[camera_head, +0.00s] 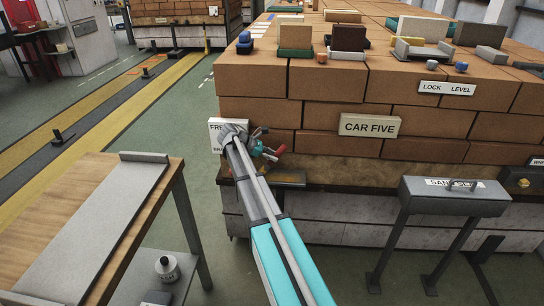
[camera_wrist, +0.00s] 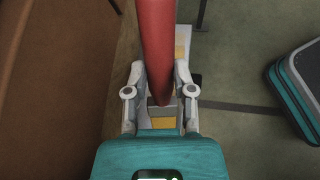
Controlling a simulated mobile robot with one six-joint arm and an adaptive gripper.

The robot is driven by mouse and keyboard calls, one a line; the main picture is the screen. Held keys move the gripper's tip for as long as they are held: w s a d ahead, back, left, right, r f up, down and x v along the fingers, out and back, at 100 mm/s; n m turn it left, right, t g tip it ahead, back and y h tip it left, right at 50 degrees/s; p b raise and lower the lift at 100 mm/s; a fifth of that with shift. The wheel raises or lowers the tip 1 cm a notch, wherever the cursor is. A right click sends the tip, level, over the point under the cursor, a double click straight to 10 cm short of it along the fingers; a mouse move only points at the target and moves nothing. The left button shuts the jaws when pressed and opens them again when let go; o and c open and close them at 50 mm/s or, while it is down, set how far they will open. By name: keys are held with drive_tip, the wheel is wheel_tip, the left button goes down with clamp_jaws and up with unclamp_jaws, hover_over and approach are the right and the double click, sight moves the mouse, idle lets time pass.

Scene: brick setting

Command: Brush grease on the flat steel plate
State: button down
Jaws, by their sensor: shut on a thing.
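My gripper (camera_head: 264,145) is in front of the brick stack in the head view. In the wrist view my gripper (camera_wrist: 159,92) is shut on a red handle (camera_wrist: 157,40), which looks like a brush handle. The red handle also shows in the head view (camera_head: 275,153), partly hidden by the fingers. A yellowish patch shows near the handle's lower end; I cannot tell whether it is bristles. The flat steel plate (camera_head: 92,232) lies on a wooden-topped bench (camera_head: 143,225) at the left, well away from my gripper. No grease is discernible on it.
A small can (camera_head: 167,267) stands on the bench's lower shelf. A brick stack (camera_head: 350,95) with a "CAR FIVE" sign (camera_head: 369,125) stands close behind my gripper. A grey "SAND" box (camera_head: 455,197) on legs is at the right. Green floor (camera_head: 215,245) lies between bench and stack.

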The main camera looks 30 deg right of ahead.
sight(280, 157)
drive_tip(key=shift+f+b, duration=0.7)
drive_tip(key=shift+b, duration=0.05)
idle(0.7)
drive_tip(key=shift+d, duration=0.1)
drive_tip(key=shift+s+d+r, duration=0.1)
drive_tip(key=shift+s+d, duration=0.4)
drive_tip(key=shift+d, duration=0.2)
drive_tip(key=shift+s+d+r, duration=0.1)
drive_tip(key=shift+s+d, duration=0.4)
drive_tip(key=shift+d, duration=0.15)
drive_tip(key=shift+s+d+f, duration=0.1)
drive_tip(key=shift+s+d, duration=0.35)
drive_tip(key=shift+d, duration=0.25)
drive_tip(key=shift+s+d+f, duration=0.1)
drive_tip(key=shift+s+d, duration=0.35)
drive_tip(key=shift+d, duration=0.2)
drive_tip(key=shift+s+d, duration=0.1)
drive_tip(key=shift+d, duration=0.05)
drive_tip(key=shift+s+d, duration=0.45)
drive_tip(key=shift+d, duration=0.2)
drive_tip(key=shift+s+d, duration=0.4)
drive_tip(key=shift+d, duration=0.2)
